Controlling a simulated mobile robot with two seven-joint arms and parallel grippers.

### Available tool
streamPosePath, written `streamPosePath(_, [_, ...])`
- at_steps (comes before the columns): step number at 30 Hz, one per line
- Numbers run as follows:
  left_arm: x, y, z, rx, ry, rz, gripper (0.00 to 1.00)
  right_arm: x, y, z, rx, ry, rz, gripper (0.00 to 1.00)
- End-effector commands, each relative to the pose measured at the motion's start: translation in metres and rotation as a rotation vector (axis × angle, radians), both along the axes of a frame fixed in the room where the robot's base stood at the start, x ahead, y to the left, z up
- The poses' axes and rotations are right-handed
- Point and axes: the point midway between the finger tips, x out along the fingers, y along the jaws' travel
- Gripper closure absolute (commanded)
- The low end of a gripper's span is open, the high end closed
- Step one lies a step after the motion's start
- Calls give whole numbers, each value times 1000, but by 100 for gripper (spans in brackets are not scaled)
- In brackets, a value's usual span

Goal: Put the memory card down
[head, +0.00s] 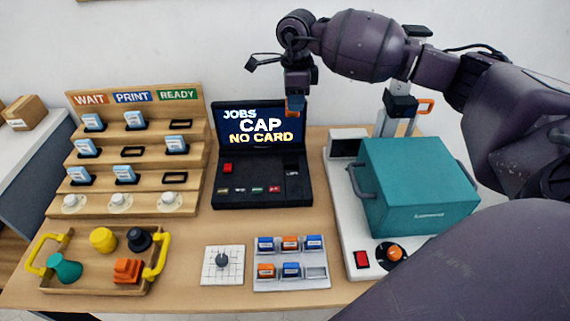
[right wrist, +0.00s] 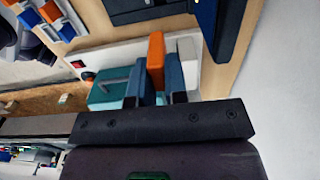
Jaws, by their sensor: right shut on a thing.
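My right gripper (head: 294,98) hangs down in front of the top right of the black console's screen (head: 260,125). It is shut on an orange memory card (right wrist: 156,52), which shows between the two dark blue fingers in the right wrist view. The card is in the air, apart from the table. The card tray (head: 325,283) at the front middle holds several blue and orange cards, and its front right place is empty. The screen reads "JOBS CAP NO CARD". My left gripper is not in view.
A stepped wooden rack (head: 195,150) with white and blue cartridges stands at the left. A wooden tray with yellow handles (head: 90,285) holds coloured pieces. A teal press (head: 420,185) on a white base stands at the right. A white dial plate (head: 210,275) lies beside the card tray.

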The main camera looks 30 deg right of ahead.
Motion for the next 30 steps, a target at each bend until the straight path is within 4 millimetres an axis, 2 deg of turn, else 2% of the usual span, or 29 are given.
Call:
streamPosePath(18, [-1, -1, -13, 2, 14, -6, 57, -1, 0, -124, 2, 5, 7, 100])
streamPosePath(21, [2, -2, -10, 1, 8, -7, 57, -1, 0, -136, 1, 4, 7, 100])
streamPosePath(30, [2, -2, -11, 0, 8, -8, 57, 0, 0, -154, 2, 3, 7, 100])
